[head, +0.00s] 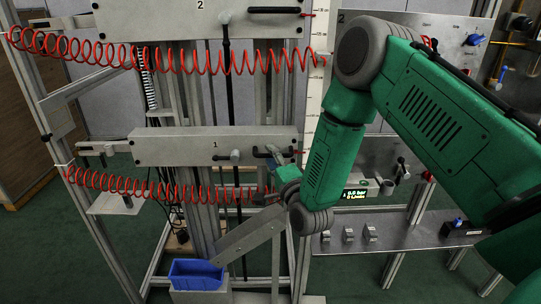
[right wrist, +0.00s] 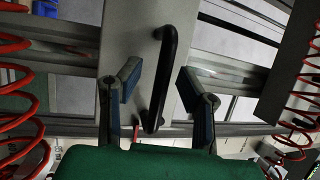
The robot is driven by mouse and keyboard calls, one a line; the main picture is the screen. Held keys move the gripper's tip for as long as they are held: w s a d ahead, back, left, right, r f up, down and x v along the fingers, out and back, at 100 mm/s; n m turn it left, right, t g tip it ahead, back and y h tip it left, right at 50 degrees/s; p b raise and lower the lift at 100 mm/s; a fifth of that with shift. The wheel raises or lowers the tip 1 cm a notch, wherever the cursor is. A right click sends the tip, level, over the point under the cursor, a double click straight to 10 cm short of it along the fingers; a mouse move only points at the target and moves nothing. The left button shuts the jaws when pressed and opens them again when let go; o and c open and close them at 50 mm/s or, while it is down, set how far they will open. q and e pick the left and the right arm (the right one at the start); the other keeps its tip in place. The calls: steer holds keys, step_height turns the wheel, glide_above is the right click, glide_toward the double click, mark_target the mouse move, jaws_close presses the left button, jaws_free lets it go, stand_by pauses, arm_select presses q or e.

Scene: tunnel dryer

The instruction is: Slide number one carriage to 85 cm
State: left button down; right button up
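The number one carriage (head: 180,150) is a long grey box marked "1", mounted on the vertical frame below the number two carriage (head: 160,18). A black handle (head: 268,151) is on its right part. My right gripper (head: 276,168) is at this handle, partly hidden by its own arm. In the right wrist view, the gripper (right wrist: 160,84) is open, with a blue-padded finger on each side of the black handle (right wrist: 168,48). Gaps show between the fingers and the handle. The white vertical scale (head: 316,75) stands right of the carriages; its figures are too small to read. My left gripper is out of view.
A blue bin (head: 195,274) sits low in front of the frame. A metal shelf (head: 400,235) with small blocks and a lit display (head: 356,194) are at the right.

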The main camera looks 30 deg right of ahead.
steer(key=shift+w, duration=0.25)
steer(key=shift+d, duration=0.15)
jaws_close()
step_height(320, 180, down, 10)
steer(key=b, duration=0.6)
steer(key=shift+r, duration=0.2)
steer(key=shift+c, duration=1.1)
jaws_free()
steer(key=shift+r, duration=0.1)
steer(key=shift+o, duration=1.1)
steer(key=shift+s+r, duration=0.1)
steer(key=shift+r, duration=0.05)
